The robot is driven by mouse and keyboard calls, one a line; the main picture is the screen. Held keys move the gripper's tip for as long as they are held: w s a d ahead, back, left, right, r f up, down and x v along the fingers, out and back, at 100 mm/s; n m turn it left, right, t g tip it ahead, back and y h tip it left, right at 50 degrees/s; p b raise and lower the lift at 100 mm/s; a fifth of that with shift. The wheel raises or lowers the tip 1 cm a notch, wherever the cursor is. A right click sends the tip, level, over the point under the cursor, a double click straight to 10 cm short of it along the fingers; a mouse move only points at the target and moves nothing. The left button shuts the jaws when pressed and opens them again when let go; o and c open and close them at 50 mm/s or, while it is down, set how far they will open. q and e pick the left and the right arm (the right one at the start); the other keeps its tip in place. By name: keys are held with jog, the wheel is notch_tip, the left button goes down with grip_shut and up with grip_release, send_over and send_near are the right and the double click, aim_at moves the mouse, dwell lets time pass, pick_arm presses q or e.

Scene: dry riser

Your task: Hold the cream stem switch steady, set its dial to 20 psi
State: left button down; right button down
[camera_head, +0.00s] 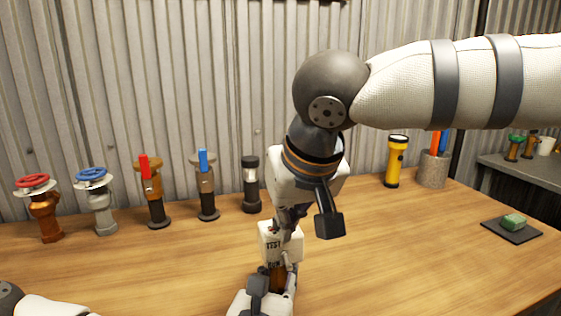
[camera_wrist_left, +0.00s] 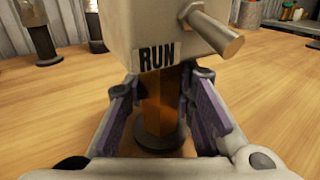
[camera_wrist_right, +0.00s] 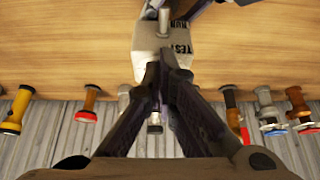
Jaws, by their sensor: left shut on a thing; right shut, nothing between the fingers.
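The cream stem switch (camera_head: 268,241) stands upright at the front middle of the table. Its cream box carries TEST and RUN labels and sits on a copper-brown stem (camera_wrist_left: 156,100) with a dark round base. A metal peg (camera_wrist_left: 218,36) sticks out of the box. I cannot make out a dial scale or its reading. My left gripper (camera_head: 270,283) is shut on the stem below the box, one finger on each side. My right gripper (camera_head: 288,217) is shut and empty, pointing down close above the box. It also shows in the right wrist view (camera_wrist_right: 162,80); contact is unclear.
Along the corrugated wall stand a red-wheel valve (camera_head: 44,212), a blue-wheel valve (camera_head: 100,205), a red-lever valve (camera_head: 153,190), a blue-lever valve (camera_head: 206,188) and a black flashlight (camera_head: 251,187). A yellow flashlight (camera_head: 395,162) and a cup (camera_head: 433,172) stand at right. The right foreground is clear.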

jog(key=shift+a+f, duration=0.1)
jog(key=shift+a, duration=0.3)
jog(key=shift+s, duration=0.1)
jog(key=shift+s, duration=0.35)
notch_tip(320, 180, up, 6)
dwell(0.4)
notch_tip(320, 180, down, 6)
jog(key=d, duration=0.1)
jog(key=shift+w+d, duration=0.25)
jog(key=shift+w, duration=0.15)
